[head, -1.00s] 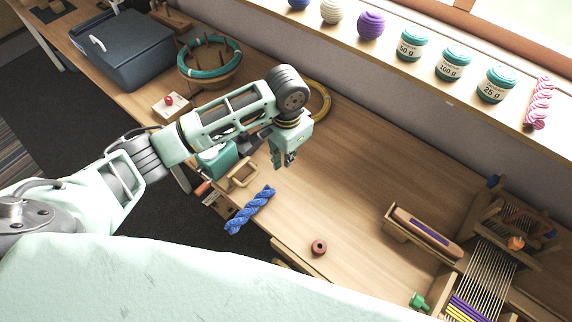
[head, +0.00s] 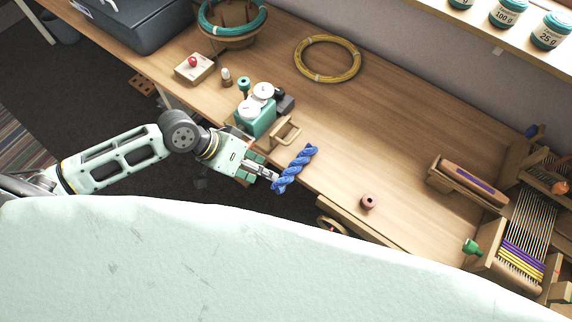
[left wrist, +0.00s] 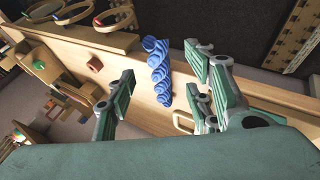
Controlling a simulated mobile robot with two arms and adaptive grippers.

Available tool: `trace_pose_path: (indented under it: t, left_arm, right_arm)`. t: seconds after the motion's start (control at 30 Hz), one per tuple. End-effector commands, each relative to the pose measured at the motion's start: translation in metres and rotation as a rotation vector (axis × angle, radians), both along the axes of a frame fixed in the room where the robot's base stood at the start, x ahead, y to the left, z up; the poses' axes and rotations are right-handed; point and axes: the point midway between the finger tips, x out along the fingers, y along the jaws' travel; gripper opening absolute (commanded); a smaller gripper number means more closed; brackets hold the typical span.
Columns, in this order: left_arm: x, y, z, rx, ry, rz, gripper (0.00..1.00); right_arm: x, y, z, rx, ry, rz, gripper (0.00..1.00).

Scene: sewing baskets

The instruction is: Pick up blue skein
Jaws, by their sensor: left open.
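The blue skein (head: 295,168) is a twisted hank lying at the front edge of the wooden table, its near end close to the edge. It also shows in the left wrist view (left wrist: 158,72), ahead of and between my open fingers. My left gripper (head: 268,176) is open, just to the left of the skein's near end in the head view. The left wrist view shows its green-padded fingers (left wrist: 165,95) spread wide, with nothing between the pads that I can see held. My right gripper is not in view.
A wooden frame handle (head: 285,133) and a green device with white discs (head: 256,118) stand left of the skein. A brown spool (head: 368,201) lies to its right. A yellow hoop (head: 328,60) lies farther back. A loom (head: 528,225) stands at right. The middle table is clear.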

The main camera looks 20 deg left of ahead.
Motion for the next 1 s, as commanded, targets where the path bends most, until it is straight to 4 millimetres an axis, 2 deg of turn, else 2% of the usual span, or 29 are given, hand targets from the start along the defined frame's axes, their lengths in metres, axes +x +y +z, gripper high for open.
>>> trace_pose_path:
  t: [0.27,0.5,0.8,1.0]
  left_arm:
    - [0.008,-0.021,-0.021,-0.002,0.001,-0.002,0.48]
    - [0.017,-0.039,-0.048,0.001,0.001,0.0,0.48]
    - [0.017,-0.042,-0.053,0.003,0.0,-0.003,0.48]
    - [0.017,-0.041,-0.053,0.003,0.0,-0.003,0.31]
  right_arm:
    - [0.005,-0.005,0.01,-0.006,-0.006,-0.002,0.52]
    - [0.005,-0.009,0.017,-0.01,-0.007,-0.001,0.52]
    - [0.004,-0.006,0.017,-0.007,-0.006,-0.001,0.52]
    - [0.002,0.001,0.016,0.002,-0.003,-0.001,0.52]
